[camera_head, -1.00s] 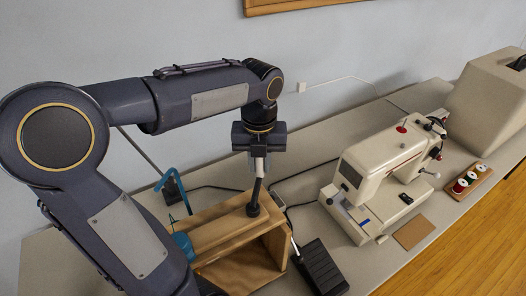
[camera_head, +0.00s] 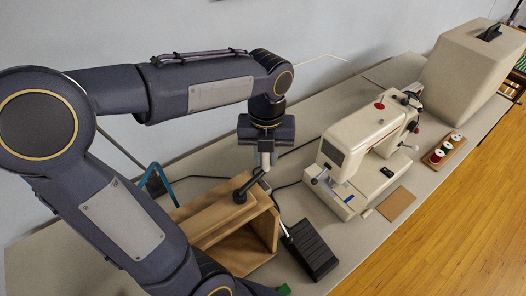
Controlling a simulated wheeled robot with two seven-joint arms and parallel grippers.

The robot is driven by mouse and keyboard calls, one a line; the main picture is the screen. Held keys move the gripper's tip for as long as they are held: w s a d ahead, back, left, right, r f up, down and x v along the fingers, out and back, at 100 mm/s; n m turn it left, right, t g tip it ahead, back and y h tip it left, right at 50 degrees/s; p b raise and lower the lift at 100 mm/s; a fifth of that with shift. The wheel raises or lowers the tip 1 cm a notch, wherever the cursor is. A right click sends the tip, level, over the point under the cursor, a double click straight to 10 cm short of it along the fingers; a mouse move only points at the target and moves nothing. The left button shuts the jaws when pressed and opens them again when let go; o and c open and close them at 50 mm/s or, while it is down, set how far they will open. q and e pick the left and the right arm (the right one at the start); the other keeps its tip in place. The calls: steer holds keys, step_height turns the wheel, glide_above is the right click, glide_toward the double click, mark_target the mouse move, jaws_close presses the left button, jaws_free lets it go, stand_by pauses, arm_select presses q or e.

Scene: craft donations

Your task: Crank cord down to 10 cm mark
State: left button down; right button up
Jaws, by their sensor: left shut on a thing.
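A wooden box frame (camera_head: 265,226) stands on the table, with a dark crank (camera_head: 240,195) on its top. The crank's arm slants from its round hub up and to the right. My left gripper (camera_head: 264,168) points down above the box, shut on the crank's handle end. The fingertips and handle overlap, so the exact grip is hard to see. No cord or 10 cm mark can be made out. My left arm hides the box's left side. My right gripper is out of view.
A black foot pedal (camera_head: 311,249) lies right of the box. A cream sewing machine (camera_head: 362,150) stands beyond it, near a spool rack (camera_head: 444,150) and a large beige cover (camera_head: 470,70). A blue bent piece (camera_head: 157,180) shows behind my arm.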

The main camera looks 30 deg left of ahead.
arm_select(q)
steer(key=shift+d, duration=0.15)
steer(key=c, duration=1.3)
jaws_free()
step_height(320, 180, up, 8)
steer(key=shift+f, duration=0.1)
